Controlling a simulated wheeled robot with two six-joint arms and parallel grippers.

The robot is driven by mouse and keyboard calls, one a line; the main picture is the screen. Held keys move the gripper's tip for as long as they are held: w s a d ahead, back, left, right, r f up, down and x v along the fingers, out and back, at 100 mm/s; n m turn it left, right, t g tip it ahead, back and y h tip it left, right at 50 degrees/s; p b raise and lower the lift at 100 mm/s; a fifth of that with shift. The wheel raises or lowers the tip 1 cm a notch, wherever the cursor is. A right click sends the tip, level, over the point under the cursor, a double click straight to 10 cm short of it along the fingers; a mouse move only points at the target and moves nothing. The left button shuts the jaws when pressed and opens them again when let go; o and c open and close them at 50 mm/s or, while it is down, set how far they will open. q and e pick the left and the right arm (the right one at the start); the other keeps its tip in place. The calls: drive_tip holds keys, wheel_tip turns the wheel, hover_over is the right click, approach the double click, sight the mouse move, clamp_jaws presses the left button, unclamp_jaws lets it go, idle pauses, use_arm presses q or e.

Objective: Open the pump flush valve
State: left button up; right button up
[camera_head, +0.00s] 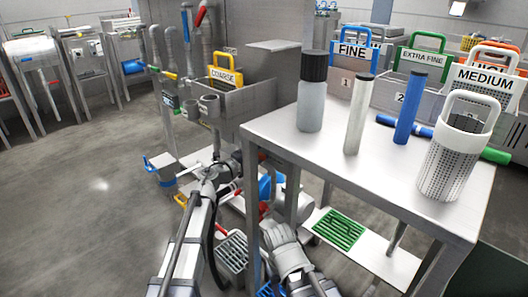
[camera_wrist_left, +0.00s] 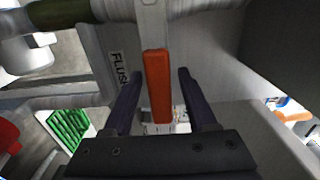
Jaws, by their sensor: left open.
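The orange-red lever grip (camera_wrist_left: 158,85) hangs down from a pale metal stem in the left wrist view. A plate lettered "FLUS…" (camera_wrist_left: 118,70) shows just left of it, its last part covered by a finger. My left gripper (camera_wrist_left: 160,75) is open, with one dark finger on each side of the lever grip. Gaps show between the fingers and the grip, and neither finger visibly touches it. In the head view my left arm (camera_head: 190,240) reaches up to the pipework left of the steel table, where the gripper and lever are too small to tell apart.
The steel table (camera_head: 345,160) stands close on the right, holding a bottle (camera_head: 312,95), tubes and a perforated basket (camera_head: 452,160). A green grate (camera_head: 340,228) lies on a low shelf below. Pipes crowd the arm. Open floor (camera_head: 80,210) lies left.

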use_arm(q)
drive_tip(key=shift+w+d, duration=0.35)
drive_tip(key=shift+w, duration=0.05)
clamp_jaws()
idle(1.2)
